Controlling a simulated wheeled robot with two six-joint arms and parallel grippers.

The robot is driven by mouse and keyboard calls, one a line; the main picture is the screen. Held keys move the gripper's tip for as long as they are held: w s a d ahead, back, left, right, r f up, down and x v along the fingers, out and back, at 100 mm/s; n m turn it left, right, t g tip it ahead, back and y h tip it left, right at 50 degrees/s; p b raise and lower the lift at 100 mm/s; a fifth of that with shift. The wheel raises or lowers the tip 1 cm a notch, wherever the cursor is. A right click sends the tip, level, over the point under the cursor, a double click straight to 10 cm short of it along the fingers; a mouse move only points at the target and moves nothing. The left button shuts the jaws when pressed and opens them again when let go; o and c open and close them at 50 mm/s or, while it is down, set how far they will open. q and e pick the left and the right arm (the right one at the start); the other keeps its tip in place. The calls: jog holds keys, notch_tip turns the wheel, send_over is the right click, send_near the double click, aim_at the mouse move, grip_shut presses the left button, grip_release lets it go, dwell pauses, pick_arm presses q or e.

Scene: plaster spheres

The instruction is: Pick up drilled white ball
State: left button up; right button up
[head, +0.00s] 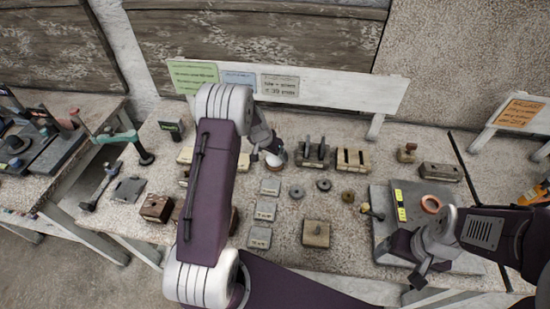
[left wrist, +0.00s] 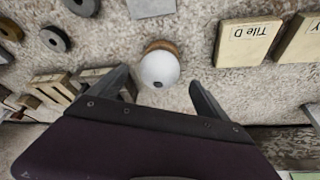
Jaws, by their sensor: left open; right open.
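The drilled white ball (left wrist: 158,68) sits on a small brown round base (left wrist: 160,45) in the left wrist view. A dark hole shows on its surface. In the head view the ball (head: 273,160) is partly hidden beside my left gripper (head: 265,150). In the left wrist view my left gripper (left wrist: 158,85) is open, its fingers on either side of the ball and apart from it. My right gripper (head: 418,275) is open and empty at the right front, over the grey board (head: 385,225).
Grey tiles (head: 265,210) lie in front. A white sign board (head: 340,92) stands behind.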

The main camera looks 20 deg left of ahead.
aim_at(274, 157)
pick_arm(q)
jog(key=x, duration=0.4)
jog(key=shift+f+p, duration=0.35)
jog(key=shift+f, duration=0.05)
jog(key=shift+s+r, duration=0.15)
jog(key=c, duration=1.7)
jog(key=shift+o, duration=0.2)
jog(key=w+d+r, duration=0.4)
jog(key=d+r, duration=0.7)
